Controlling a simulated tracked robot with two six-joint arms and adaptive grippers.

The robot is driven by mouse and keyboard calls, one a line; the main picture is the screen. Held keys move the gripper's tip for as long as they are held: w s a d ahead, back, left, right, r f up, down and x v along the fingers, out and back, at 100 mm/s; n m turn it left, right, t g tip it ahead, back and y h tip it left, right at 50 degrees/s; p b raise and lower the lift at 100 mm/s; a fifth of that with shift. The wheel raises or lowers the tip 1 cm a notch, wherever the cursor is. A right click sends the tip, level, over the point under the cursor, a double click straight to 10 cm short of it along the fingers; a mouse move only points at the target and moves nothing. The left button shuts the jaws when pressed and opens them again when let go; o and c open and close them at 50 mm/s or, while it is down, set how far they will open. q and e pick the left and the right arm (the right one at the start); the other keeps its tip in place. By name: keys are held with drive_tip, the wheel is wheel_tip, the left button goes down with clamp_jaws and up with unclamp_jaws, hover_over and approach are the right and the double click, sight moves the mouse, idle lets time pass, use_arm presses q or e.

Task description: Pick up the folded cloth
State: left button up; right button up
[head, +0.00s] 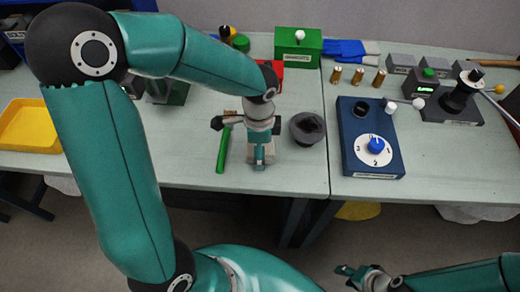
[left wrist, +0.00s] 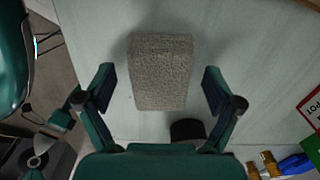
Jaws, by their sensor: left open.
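The folded cloth (left wrist: 160,72) is a beige-grey, rough-textured block on the pale table. In the left wrist view it lies between the spread fingers of my left gripper (left wrist: 158,80), with clear space on both sides. In the head view only small beige parts of the cloth (head: 252,153) show, as my left gripper (head: 260,160) hangs over it and hides most of it. My left gripper is open and holds nothing. My right gripper (head: 348,277) is at the bottom of the head view, in front of the table, with its fingers apart and empty.
A dark bowl (head: 307,129) stands close right of the cloth, and a green stick (head: 223,150) lies close left. A blue dial box (head: 371,139) is farther right. A green box (head: 298,46) stands behind. A yellow tray (head: 32,126) is at the far left.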

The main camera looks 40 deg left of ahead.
use_arm(q)
drive_tip(key=shift+c, duration=0.4)
drive_tip(key=c, duration=1.1)
drive_tip(key=shift+o, duration=0.2)
drive_tip(key=shift+w+r, duration=0.1)
drive_tip(key=shift+r, duration=0.05)
wheel_tip(320, 180, up, 20)
drive_tip(key=p, duration=0.1)
drive_tip(key=o, duration=0.4)
drive_tip(key=shift+c, duration=0.2)
drive_tip(key=c, duration=0.3)
